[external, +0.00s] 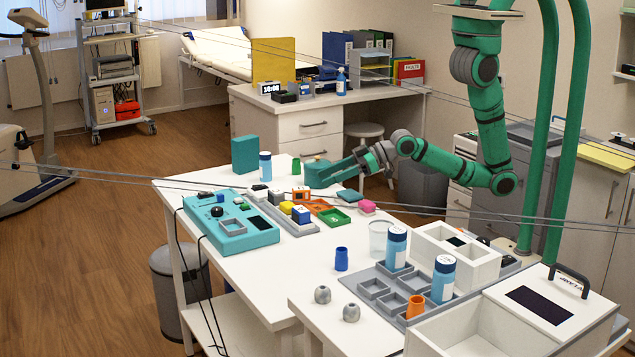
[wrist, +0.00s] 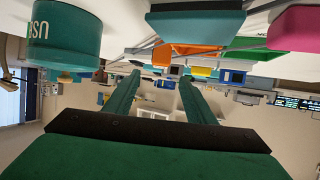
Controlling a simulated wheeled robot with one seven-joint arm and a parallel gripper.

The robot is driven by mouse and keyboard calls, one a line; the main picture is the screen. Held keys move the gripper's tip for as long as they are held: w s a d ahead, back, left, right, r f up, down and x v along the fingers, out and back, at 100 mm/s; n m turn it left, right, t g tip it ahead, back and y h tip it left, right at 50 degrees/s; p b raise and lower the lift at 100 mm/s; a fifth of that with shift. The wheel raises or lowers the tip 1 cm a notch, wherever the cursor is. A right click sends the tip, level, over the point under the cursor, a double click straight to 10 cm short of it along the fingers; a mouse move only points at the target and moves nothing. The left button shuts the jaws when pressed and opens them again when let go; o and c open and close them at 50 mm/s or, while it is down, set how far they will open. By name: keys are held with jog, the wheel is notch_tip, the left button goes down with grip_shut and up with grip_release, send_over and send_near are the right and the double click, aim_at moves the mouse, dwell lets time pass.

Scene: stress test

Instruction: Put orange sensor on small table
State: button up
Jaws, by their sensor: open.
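A small orange block with a dark face (external: 301,194), likely the orange sensor, stands among small coloured blocks on the grey strip of the long white table (external: 290,262). I cannot pick it out surely in the wrist view. My gripper (external: 345,168) reaches in from the right over the far end of that table, beside a teal round container (external: 316,173). In the wrist view my gripper (wrist: 160,88) has its two fingers apart with nothing held between them; the teal container (wrist: 65,38) is at upper left. A lower white table (external: 325,305) stands at the front; which table is the small one is unclear.
Orange (wrist: 183,54), green (external: 334,216) and pink (external: 367,206) pieces lie near my gripper. A teal device (external: 230,232) with cables occupies the left side. The front table holds a grey tray (external: 375,289), bottles, an orange cup (external: 415,306) and white boxes. Thin cables cross the external view.

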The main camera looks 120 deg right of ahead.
aim_at(304, 192)
dwell(0.3)
jog(key=shift+s+a+f, duration=0.3)
jog(key=shift+s+f, duration=0.5)
jog(key=shift+s, duration=0.1)
jog(key=x, duration=0.5)
jog(key=shift+w, duration=0.15)
jog(key=shift+r+x, duration=0.1)
jog(key=shift+x, duration=1.25)
jog(key=shift+r+x, duration=0.15)
jog(key=shift+x, duration=1.2)
jog(key=shift+w, duration=0.1)
jog(key=shift+c, duration=0.3)
